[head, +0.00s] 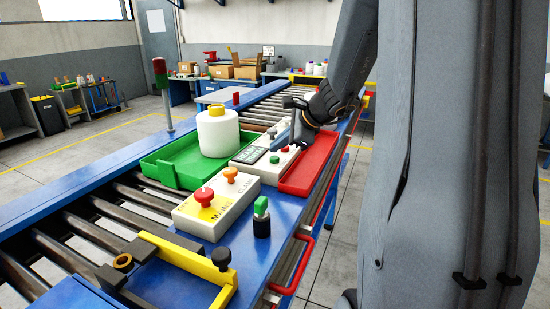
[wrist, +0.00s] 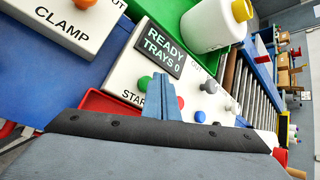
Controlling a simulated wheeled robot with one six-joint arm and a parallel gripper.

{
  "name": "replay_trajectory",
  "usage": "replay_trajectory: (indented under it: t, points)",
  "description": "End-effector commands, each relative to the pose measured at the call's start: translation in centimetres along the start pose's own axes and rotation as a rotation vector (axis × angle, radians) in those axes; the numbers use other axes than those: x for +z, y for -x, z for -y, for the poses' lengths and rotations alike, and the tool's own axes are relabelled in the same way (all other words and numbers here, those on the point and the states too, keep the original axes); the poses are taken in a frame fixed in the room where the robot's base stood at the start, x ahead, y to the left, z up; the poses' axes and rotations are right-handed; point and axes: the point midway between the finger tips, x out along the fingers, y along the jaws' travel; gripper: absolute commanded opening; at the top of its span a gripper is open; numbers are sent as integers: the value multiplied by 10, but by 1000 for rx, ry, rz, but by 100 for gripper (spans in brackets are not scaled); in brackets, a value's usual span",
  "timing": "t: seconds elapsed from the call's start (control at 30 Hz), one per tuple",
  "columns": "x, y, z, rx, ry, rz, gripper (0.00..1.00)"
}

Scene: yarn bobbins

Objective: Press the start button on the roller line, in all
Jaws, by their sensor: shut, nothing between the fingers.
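The roller line's control box (wrist: 118,75) is cream, with a dark display (wrist: 158,48) reading "READY TRAYS 0". Its green start button (wrist: 145,83) sits above the partly hidden label "STAR". The box (head: 266,170) also shows in the head view, with the green button (head: 274,159) on its top. My gripper (wrist: 165,82) is shut and empty. Its blue-grey fingers are over the box, just right of the green button in the wrist view, and hide part of the label. I cannot tell whether they touch the box. In the head view my gripper (head: 294,137) is behind the button.
Beside the box are a green tray (head: 182,176) with a white bobbin (head: 218,135) and a red tray (head: 314,168). A clamp box (head: 207,216) with red and orange knobs is nearer. Black and grey knobs (wrist: 208,87) stand right of my fingers.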

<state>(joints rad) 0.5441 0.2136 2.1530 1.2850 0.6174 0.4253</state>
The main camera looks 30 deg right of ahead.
Motion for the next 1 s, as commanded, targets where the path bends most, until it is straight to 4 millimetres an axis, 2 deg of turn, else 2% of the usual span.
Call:
replay_trajectory:
  t: [1.0]
  points:
    - [-5, -5, -5, 0, 0, 0, 0]
